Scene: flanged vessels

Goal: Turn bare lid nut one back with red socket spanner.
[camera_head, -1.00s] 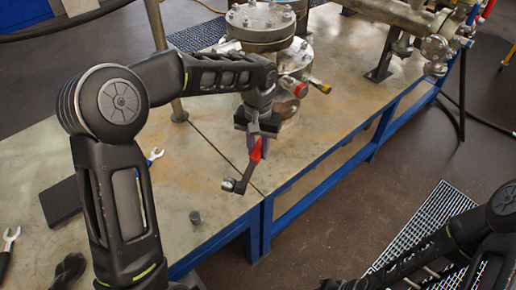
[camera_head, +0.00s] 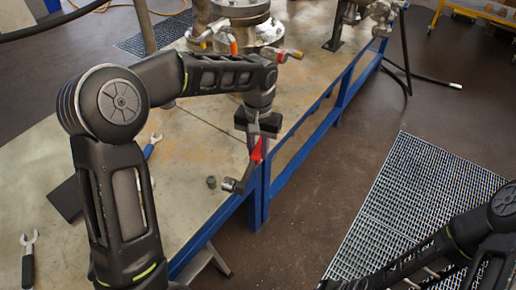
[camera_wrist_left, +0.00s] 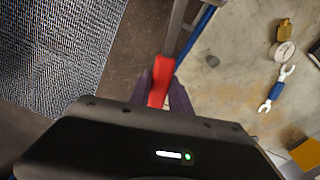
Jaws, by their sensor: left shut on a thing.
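My left gripper (camera_head: 258,133) is shut on the red socket spanner (camera_head: 257,151) and holds it at the table's front edge. In the left wrist view the spanner's red handle (camera_wrist_left: 161,76) sits between the dark fingers (camera_wrist_left: 162,96). The flanged vessel (camera_head: 243,40) stands beyond the gripper at the top of the head view. Its top is cut off, so I cannot pick out lid nut one. My right gripper is not in view.
On the metal table (camera_head: 190,150) lie a blue spanner (camera_head: 151,147), a dark-handled spanner (camera_head: 28,262) and a small grey nut-like piece (camera_head: 211,182). Coloured valve handles (camera_head: 281,57) stick out by the vessel. A floor grating (camera_head: 400,200) lies right of the table.

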